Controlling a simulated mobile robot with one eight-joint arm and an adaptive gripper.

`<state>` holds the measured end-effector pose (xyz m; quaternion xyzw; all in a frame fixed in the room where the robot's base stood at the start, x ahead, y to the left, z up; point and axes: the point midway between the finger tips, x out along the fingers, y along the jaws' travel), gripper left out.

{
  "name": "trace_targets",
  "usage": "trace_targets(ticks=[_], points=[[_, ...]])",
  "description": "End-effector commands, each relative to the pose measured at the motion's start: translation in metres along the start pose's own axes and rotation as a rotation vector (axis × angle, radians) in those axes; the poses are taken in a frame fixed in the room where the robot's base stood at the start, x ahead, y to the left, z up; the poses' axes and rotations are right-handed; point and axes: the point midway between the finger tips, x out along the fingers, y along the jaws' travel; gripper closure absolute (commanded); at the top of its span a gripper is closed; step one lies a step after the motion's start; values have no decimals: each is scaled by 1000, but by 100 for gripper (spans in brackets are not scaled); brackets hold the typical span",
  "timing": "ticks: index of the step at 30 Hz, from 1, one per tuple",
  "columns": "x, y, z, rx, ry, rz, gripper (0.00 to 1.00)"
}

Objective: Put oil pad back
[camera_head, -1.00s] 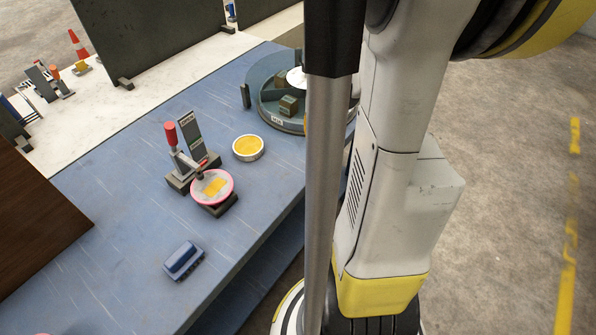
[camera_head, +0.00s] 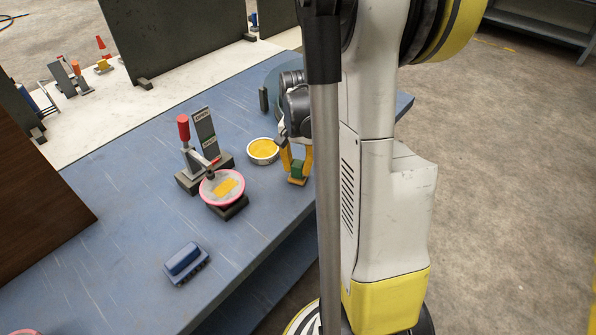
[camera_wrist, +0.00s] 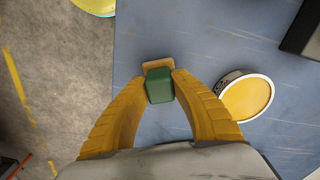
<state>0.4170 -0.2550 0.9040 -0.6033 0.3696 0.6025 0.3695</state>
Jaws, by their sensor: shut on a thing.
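My gripper (camera_head: 298,160) is shut on a green block with a tan pad at one end, which looks like the oil pad (camera_head: 298,171). In the wrist view the oil pad (camera_wrist: 159,88) sits between the yellow fingertips of my gripper (camera_wrist: 160,80). It is over the blue table near its right edge, with the tan face down in the head view. I cannot tell whether it touches the table. A round tin with a yellow inside (camera_head: 263,150) stands just left of my gripper; in the wrist view the tin (camera_wrist: 246,98) is to the right, apart from the oil pad.
A red-handled toggle clamp (camera_head: 186,140) and a pink-rimmed disc with a yellow patch (camera_head: 222,188) stand left of the tin. A blue brush-like block (camera_head: 184,262) lies nearer. A round grey tray (camera_head: 277,78) is behind my arm. The table's front is largely clear.

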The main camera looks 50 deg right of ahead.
Motion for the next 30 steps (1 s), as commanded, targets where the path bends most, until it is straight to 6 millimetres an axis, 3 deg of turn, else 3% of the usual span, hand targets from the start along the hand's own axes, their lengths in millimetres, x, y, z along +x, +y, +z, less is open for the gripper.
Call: trace_targets(ticks=[11,12,13,23,26,30], points=[[6,0,0,0,0,0,100],[4,0,0,0,0,0,60],[4,0,0,0,0,0,54],[2,0,0,0,0,0,54],[-9,0,0,0,0,0,54],[-39,1,0,0,0,0,54]])
